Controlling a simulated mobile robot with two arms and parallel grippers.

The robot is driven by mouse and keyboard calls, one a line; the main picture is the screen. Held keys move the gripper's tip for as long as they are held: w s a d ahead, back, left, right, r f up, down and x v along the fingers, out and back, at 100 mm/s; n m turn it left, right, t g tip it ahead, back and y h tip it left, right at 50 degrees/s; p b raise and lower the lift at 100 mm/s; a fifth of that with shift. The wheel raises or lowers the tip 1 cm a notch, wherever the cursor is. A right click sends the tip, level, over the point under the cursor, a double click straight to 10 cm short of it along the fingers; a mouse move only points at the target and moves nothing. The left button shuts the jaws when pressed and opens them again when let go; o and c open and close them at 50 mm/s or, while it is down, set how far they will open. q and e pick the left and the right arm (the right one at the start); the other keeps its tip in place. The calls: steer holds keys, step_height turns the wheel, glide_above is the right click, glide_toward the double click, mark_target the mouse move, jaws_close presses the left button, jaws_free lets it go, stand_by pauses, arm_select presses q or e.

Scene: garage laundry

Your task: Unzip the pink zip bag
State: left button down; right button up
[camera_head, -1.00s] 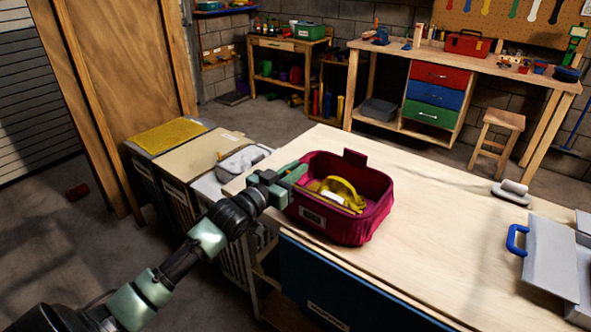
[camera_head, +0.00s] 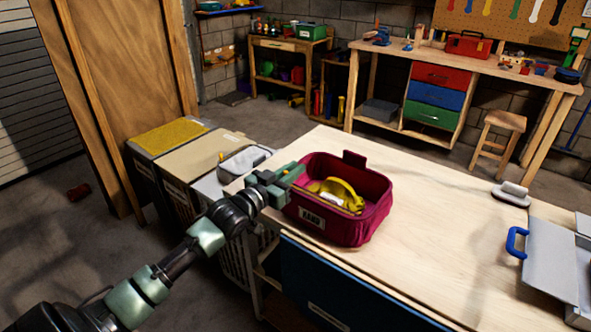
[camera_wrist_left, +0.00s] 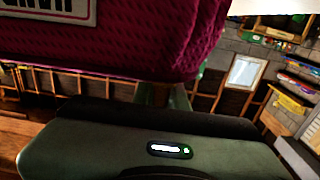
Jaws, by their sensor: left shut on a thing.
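The pink zip bag (camera_head: 362,228) stands upright on the wooden table. Its top is open, and a yellow item (camera_head: 345,190) shows inside. A white label is on its front wall. My left gripper (camera_head: 294,175) is at the bag's left rim and is shut on a part of the bag there. The exact part between the fingers is hidden, so I cannot tell if it is the zip pull. In the left wrist view the bag's pink textured wall (camera_wrist_left: 140,45) fills the upper left, just beyond the gripper. My right gripper is not in view.
The wooden table (camera_head: 440,240) is clear around the bag's right side. A grey case with a blue handle (camera_head: 550,255) lies open at the right. A grey item with a handle (camera_head: 512,194) is at the far edge. Bins (camera_head: 170,136) stand left of the table.

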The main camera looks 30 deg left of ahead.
arm_select(q)
steer(key=c, duration=1.4)
jaws_free()
steer(key=shift+s+f, duration=0.1)
steer(key=shift+s, duration=0.2)
steer(key=s, duration=0.7)
steer(key=shift+a+b, duration=0.3)
steer(key=shift+b, duration=0.1)
steer(key=shift+s, duration=0.15)
